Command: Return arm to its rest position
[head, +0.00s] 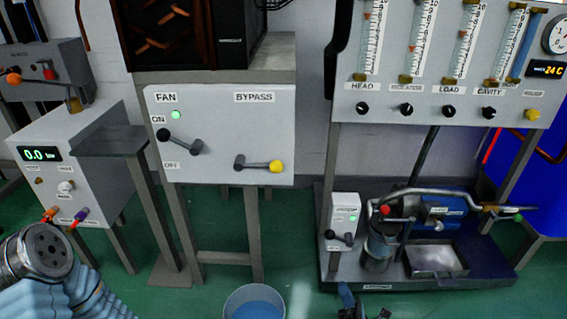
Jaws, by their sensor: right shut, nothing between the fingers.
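My right gripper (362,306) shows only in part at the bottom edge of the head view, right of the middle. It is dark and small in the picture, and its fingers are shut with nothing held. It is to the right of a bucket of blue liquid and in front of the pump skid, apart from both in the picture. The rest of my right arm is below the picture. I do not see my left gripper.
A white FAN/BYPASS panel (220,109) with two levers stands in the middle. The bucket (236,294) is on the green floor. The pump skid (463,276) and flowmeter panel (437,104) are at right. A 0.0-display box (88,158) is at left.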

